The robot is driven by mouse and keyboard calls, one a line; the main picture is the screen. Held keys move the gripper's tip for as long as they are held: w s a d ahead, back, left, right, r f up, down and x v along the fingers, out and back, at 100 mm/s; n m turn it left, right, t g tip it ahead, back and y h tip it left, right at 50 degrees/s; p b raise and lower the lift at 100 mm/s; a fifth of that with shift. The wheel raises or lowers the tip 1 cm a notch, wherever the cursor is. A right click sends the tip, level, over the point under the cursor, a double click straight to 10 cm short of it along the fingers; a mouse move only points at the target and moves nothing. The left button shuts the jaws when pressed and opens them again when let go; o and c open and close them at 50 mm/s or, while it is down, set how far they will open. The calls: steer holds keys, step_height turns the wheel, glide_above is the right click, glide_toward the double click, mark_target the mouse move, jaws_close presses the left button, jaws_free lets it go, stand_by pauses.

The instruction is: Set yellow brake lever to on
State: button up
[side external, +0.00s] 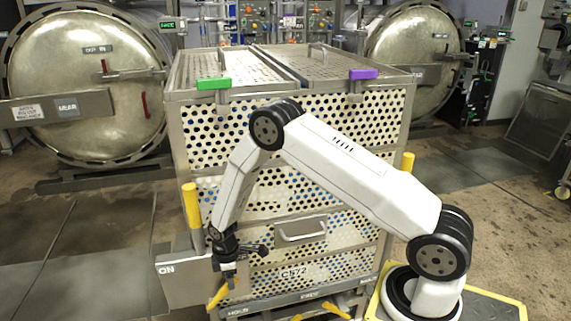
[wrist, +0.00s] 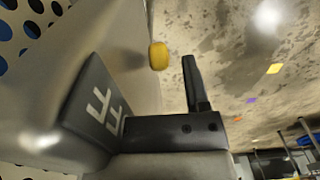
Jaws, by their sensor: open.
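The yellow brake lever (side external: 191,203) stands nearly upright at the left front of the perforated cart, above a grey plate (side external: 182,280) marked ON at its left end. My gripper (side external: 244,262) is open, just right of and below the lever's handle, in front of the cart; no contact with the lever is clear. In the wrist view a rounded yellow end (wrist: 158,56), apparently the lever's, shows beyond a dark finger, apart from it. A dark block with white lettering like FF (wrist: 95,105) is close to the camera; I cannot tell whether it is a sign or part of my gripper.
The perforated cart (side external: 325,105) fills the middle, with green (side external: 214,84) and purple (side external: 362,74) tabs on top. Another yellow post (side external: 408,162) stands at its right, and yellow pedals (side external: 217,295) are low down. Round autoclave doors (side external: 85,80) stand behind. Left floor is open.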

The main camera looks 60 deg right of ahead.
mark_target(222, 293)
steer(key=shift+f, duration=2.1)
jaws_close()
